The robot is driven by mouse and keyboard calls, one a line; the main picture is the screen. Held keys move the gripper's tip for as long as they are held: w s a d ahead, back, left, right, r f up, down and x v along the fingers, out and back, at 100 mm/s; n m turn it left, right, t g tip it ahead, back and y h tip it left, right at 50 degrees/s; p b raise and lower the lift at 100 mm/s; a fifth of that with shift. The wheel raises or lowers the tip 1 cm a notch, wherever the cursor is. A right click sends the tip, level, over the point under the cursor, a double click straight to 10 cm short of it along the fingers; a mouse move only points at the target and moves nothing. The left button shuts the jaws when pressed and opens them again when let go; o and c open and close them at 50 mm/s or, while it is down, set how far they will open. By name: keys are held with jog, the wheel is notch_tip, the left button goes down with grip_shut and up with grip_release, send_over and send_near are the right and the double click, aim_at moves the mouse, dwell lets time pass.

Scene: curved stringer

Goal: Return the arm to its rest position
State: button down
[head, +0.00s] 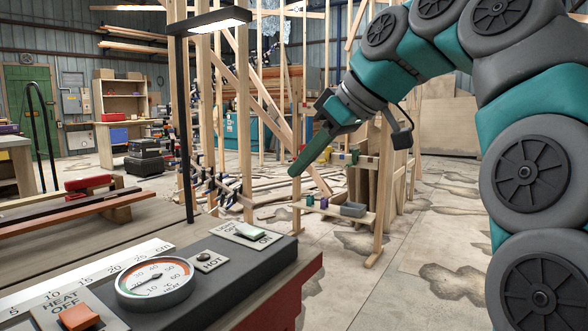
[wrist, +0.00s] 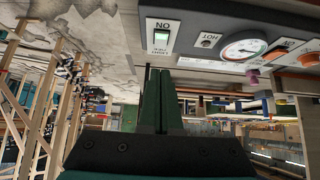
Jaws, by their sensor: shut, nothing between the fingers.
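My gripper (head: 294,173) is up in the air in the middle of the head view, with its green fingers pointing down and to the left. The fingers are together and hold nothing. In the wrist view my gripper (wrist: 161,72) shows its two fingers side by side, and the picture is upside down. My arm arches over from the right side of the head view. The gripper looks apart from the bench and the wooden frames; its exact distance to them is hard to tell.
A control panel (head: 270,258) with a dial gauge (head: 155,284), an orange heat switch (head: 78,317) and a light switch (head: 246,231) is at the front left. A lamp (head: 212,20) on a post stands above the bench. A wooden stand (head: 340,212) holds small items. Concrete floor (head: 430,260) is open at right.

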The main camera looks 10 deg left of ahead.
dwell(0.3)
jog(key=s+d+f+m+g+h, duration=0.1)
jog(key=s+d+f+m+h, duration=0.4)
jog(key=f, duration=0.8)
jog(key=s+d+f+m+g, duration=0.1)
jog(key=s+d+f+m, duration=0.2)
jog(key=s+d+f, duration=0.7)
jog(key=s+d+f+m+g+h, duration=0.1)
jog(key=s+d+f+m, duration=0.1)
jog(key=s+d+f, duration=0.2)
jog(key=s+d+f+m+g+h, duration=0.1)
jog(key=s+d+f+m+g, duration=0.1)
jog(key=s+f, duration=0.8)
notch_tip(320, 180, down, 5)
jog(key=d+m, duration=0.1)
jog(key=d, duration=0.1)
jog(key=shift+d+h, duration=0.4)
jog(key=shift+a, duration=0.1)
